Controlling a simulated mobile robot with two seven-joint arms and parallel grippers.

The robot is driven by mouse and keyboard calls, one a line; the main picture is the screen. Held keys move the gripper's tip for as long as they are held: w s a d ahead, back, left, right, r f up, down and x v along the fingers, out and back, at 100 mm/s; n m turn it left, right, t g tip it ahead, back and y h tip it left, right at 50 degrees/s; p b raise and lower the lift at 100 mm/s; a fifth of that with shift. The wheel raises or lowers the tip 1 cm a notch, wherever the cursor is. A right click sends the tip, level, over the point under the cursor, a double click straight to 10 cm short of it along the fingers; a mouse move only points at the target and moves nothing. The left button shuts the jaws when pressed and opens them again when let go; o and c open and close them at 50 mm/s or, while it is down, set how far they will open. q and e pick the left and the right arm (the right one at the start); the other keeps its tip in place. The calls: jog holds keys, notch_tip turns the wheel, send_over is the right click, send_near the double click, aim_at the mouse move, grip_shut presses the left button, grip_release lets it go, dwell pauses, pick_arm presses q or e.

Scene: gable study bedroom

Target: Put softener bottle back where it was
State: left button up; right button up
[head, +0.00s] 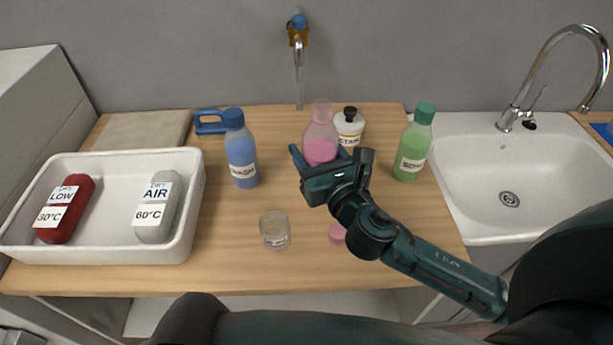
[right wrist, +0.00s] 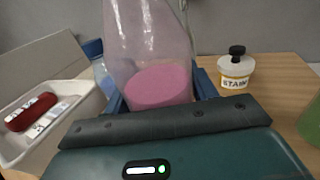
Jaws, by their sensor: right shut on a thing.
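A clear bottle of pink liquid (head: 321,133), apparently the softener bottle, is near the back of the wooden counter, uncapped, its label out of sight. My right gripper (head: 318,152) is shut around its lower body. The bottle also shows between the blue fingers in the right wrist view (right wrist: 152,50). It looks roughly upright; my gripper hides its base, so I cannot tell whether it touches the counter. A pink cap (head: 337,233) lies on the counter in front, partly behind my right arm. My left gripper is out of view.
A blue bottle (head: 241,155) stands left of it, a green bottle (head: 411,150) right, and a white STAIN bottle (head: 349,124) close behind. A small glass jar (head: 275,230) stands in front. A white tray (head: 110,256) is left, a sink (head: 485,165) right.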

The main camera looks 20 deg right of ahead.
jog(key=w+r+y, duration=0.1)
jog(key=w+r, duration=0.2)
jog(key=w, duration=0.5)
jog(key=shift+n, duration=0.4)
jog(key=f+b, duration=0.1)
jog(key=f, duration=0.3)
jog(key=f+b, duration=0.2)
jog(key=f, duration=0.3)
jog(key=shift+w+a, duration=0.2)
jog(key=shift+f, duration=0.6)
jog(key=o, duration=1.2)
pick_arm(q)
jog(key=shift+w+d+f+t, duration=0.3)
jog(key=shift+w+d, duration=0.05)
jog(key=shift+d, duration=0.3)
pick_arm(e)
jog(key=shift+r, duration=0.1)
